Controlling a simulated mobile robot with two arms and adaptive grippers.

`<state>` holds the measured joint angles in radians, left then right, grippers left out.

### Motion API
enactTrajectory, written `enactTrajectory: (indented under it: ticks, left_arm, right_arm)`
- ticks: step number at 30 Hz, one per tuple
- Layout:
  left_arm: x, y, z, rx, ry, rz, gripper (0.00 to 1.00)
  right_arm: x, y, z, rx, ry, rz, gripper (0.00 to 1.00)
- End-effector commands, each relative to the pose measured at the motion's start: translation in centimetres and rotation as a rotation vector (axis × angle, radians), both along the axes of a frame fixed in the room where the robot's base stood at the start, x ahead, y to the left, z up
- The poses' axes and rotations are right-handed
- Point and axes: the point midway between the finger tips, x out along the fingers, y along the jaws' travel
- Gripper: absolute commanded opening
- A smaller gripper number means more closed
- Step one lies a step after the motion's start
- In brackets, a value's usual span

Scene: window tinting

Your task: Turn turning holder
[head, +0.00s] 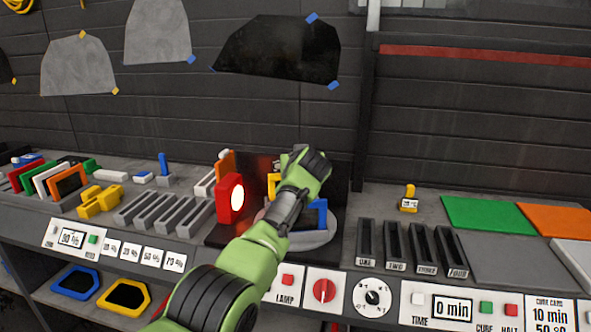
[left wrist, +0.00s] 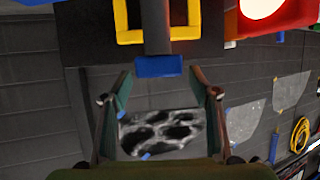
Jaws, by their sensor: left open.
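The turning holder has a round grey base (head: 312,238) on the bench, largely hidden behind my left arm. A blue frame (head: 318,214) stands on its right side. Part of a yellow frame (head: 273,184) shows behind my arm, and it also shows at the top of the left wrist view (left wrist: 122,22). My left gripper (left wrist: 160,73) is open, with a blue block (left wrist: 159,67) on a dark post near and between its fingertips. I cannot tell whether the fingers touch it. In the head view my arm hides the fingers. My right gripper is not in view.
A red lamp (head: 230,198) with a lit face stands just left of the holder. Slotted grey racks (head: 150,210) lie left, dark upright slots (head: 395,245) right. A panel with a red knob (head: 324,290) runs along the front. Green (head: 487,215) and orange sheets lie far right.

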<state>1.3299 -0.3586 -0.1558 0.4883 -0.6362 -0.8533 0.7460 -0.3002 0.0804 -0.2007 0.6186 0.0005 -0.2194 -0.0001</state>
Motion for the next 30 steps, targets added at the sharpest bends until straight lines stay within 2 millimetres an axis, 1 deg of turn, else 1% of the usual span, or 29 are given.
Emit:
enactTrajectory:
  ticks: [1, 6, 9, 12, 17, 27, 29, 30]
  left_arm:
    - [0.0, -0.1, 1.2, -0.001, -0.005, -0.001, 0.56]
    - [0.0, -0.1, 4.7, -0.001, -0.005, -0.001, 0.56]
    - [0.0, -0.1, 6.5, -0.001, -0.004, -0.001, 0.56]
    - [0.1, -0.1, 7.7, 0.0, -0.003, -0.002, 0.56]
    - [0.0, -0.1, 8.7, 0.0, -0.002, -0.002, 0.56]
    - [0.1, 0.0, 8.8, 0.001, -0.002, -0.001, 0.56]
    - [0.3, 0.7, 8.9, 0.018, -0.005, 0.001, 0.56]
    - [0.6, 1.8, 9.1, 0.043, -0.009, 0.005, 0.56]
  right_arm:
    - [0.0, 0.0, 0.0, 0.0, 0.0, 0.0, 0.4]
    - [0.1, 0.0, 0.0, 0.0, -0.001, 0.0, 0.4]
    - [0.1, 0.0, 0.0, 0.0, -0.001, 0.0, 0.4]
    - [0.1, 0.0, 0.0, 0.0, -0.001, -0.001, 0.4]
    - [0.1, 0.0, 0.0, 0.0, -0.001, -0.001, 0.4]
    - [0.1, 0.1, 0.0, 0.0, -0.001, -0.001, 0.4]
    - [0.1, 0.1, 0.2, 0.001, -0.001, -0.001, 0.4]
    - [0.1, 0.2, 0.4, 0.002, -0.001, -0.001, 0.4]
